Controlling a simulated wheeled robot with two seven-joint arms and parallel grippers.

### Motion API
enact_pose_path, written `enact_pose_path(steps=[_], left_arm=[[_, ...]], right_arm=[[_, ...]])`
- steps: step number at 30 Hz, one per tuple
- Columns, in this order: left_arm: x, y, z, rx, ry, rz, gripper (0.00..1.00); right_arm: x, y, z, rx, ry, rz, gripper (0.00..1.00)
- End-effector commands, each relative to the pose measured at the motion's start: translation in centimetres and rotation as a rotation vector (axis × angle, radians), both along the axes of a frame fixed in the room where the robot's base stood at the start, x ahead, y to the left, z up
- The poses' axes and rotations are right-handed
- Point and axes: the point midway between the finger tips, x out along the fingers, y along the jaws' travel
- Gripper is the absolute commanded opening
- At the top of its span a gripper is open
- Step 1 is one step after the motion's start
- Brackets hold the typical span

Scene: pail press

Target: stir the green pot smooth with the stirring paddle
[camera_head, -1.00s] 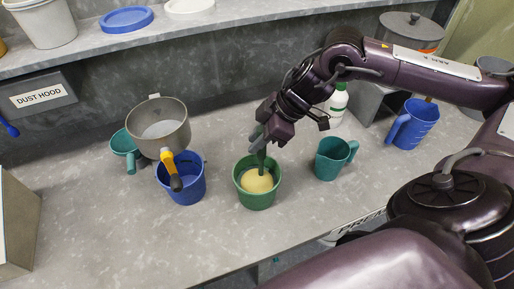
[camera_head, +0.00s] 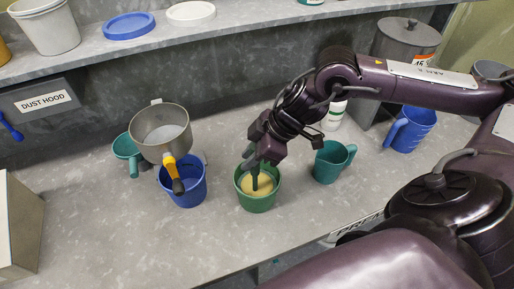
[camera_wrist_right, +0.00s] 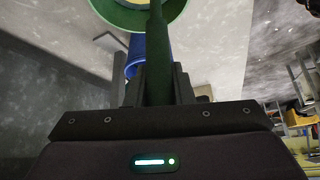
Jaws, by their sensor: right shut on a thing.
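The green pot (camera_head: 258,202) stands on the grey bench in the middle of the head view, with pale yellow contents (camera_head: 263,184). My right gripper (camera_head: 250,160) is above the pot, shut on the dark green stirring paddle (camera_head: 255,179). The paddle's lower end is in the yellow contents, and its tip is hidden there. In the right wrist view the paddle (camera_wrist_right: 157,60) runs up from between the fingers to the green pot (camera_wrist_right: 122,14). My left gripper is not in view.
A blue pail (camera_head: 186,188) with a grey sieve pan (camera_head: 160,146) above it stands left of the pot. A teal jug (camera_head: 329,163) stands close on the right. A white bottle (camera_head: 335,117) and a blue jug (camera_head: 410,130) are farther right. The front bench is clear.

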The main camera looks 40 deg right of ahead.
Motion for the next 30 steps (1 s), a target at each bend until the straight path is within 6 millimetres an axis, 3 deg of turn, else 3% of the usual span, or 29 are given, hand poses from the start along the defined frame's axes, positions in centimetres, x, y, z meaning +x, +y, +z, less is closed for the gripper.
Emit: enact_pose_path(steps=[11,20,30], left_arm=[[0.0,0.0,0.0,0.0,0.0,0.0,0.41],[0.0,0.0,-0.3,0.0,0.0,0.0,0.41],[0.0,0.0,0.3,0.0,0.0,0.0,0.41]], right_arm=[[-0.3,-0.1,0.0,0.0,0.001,0.001,0.0],[-0.8,-2.3,0.0,-0.001,0.002,0.001,0.0],[1.0,-3.6,0.1,0.003,0.0,0.001,0.0]])
